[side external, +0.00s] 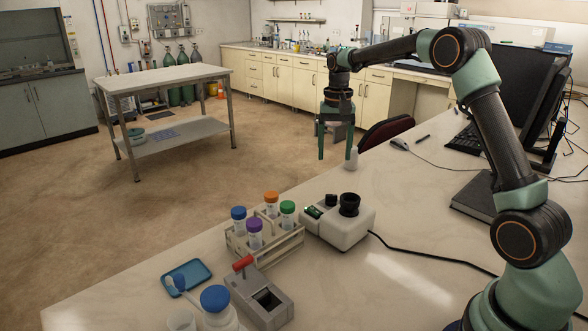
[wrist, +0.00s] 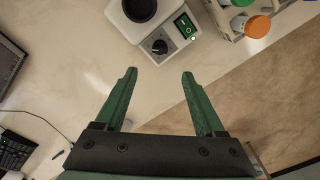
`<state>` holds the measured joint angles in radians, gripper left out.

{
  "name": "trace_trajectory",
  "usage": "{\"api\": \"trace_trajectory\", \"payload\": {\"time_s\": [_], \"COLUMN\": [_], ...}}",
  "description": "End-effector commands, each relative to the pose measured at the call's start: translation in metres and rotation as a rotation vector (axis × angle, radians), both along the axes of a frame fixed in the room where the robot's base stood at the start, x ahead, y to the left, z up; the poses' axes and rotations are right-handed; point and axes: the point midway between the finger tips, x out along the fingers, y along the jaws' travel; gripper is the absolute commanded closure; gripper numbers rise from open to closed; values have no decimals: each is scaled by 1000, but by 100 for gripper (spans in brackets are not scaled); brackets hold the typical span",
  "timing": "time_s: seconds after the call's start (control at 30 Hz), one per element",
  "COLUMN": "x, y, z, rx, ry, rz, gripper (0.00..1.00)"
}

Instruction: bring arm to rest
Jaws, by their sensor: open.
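My gripper (side external: 335,156) is open and empty, pointing down beyond the white device in the side view. In the wrist view my gripper (wrist: 158,74) shows two green fingers spread apart with nothing between them but the table surface below. My arm reaches from the right of the side view, up and across to the left, then down to the gripper. The fingers are apart from the objects on the table.
A white device with a black round top (side external: 338,220) stands on the white table (side external: 400,238). A tube rack (side external: 266,242) with several capped tubes stands left of it. Nearer are a grey box (side external: 258,297), a blue tray (side external: 188,277) and a blue-capped bottle (side external: 216,303). A monitor (side external: 515,85) stands right.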

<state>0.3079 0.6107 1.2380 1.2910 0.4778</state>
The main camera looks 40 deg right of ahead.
Motion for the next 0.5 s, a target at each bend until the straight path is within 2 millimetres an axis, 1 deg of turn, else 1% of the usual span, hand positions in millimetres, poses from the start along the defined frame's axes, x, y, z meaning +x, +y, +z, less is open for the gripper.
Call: {"api": "trace_trajectory", "payload": {"time_s": [0.17,0.27,0.37,0.5], "x": [0,-2,-9,-27], "y": [0,4,14,39], "z": [0,5,19,46], "rx": [-1,-3,-11,-31], "ry": [-1,-10,-35,-95], "rz": [1,15,55,152], "gripper": [29,29,29,29]}}
